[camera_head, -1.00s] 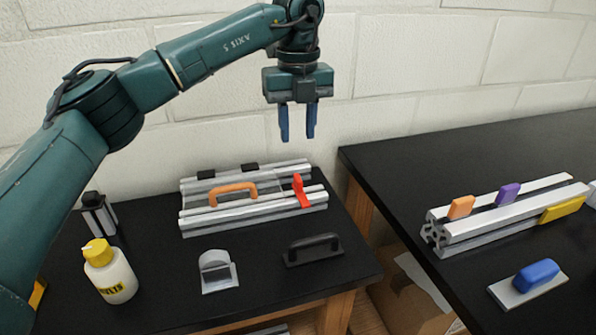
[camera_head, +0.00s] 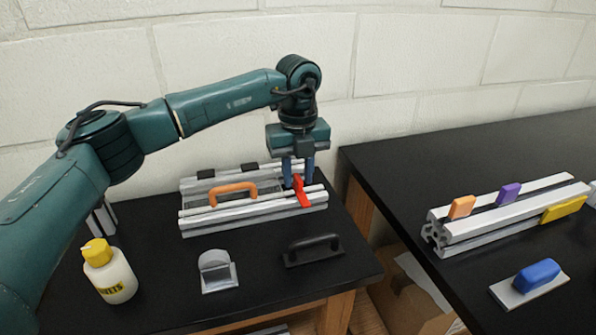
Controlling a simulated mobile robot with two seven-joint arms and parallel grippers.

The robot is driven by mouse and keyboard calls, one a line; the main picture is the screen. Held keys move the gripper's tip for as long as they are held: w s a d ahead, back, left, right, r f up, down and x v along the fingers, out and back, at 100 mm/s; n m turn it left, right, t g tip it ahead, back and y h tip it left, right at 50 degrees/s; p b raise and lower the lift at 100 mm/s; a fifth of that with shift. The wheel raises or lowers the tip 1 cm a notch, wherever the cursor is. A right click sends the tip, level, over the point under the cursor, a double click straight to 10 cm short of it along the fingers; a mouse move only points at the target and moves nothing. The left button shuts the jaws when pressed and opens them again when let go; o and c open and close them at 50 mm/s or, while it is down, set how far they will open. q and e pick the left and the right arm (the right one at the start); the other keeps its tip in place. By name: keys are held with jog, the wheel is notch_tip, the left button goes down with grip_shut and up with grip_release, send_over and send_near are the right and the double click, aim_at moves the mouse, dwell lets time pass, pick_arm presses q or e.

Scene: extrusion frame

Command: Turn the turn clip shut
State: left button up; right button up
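The red turn clip (camera_head: 301,192) sits on the front rail of the aluminium extrusion frame (camera_head: 215,221) on the left table, near the frame's right end. It lies across the front rail, pointing toward me. A panel with an orange handle (camera_head: 233,190) lies between the rails, left of the clip. My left gripper (camera_head: 298,182) points down right at the clip, its two blue fingers apart, one on each side of the clip's far part. Whether the fingers touch the clip I cannot tell. My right gripper is not in view.
In front of the frame lie a grey metal bracket (camera_head: 217,271) and a black handle (camera_head: 313,250). A yellow-capped bottle (camera_head: 110,277) stands at the left. The right table holds an extrusion with coloured clips (camera_head: 507,194) and a blue-handled plate (camera_head: 537,276). A gap separates the tables.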

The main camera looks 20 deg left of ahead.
pick_arm(q)
grip_shut()
jog(key=shift+m, duration=0.3)
jog(key=m, duration=0.6)
jog(key=shift+r+m+p, duration=0.1)
jog(key=shift+m+p, duration=0.2)
jog(key=shift+p, duration=0.1)
jog(key=m, duration=1)
jog(key=shift+m, duration=0.5)
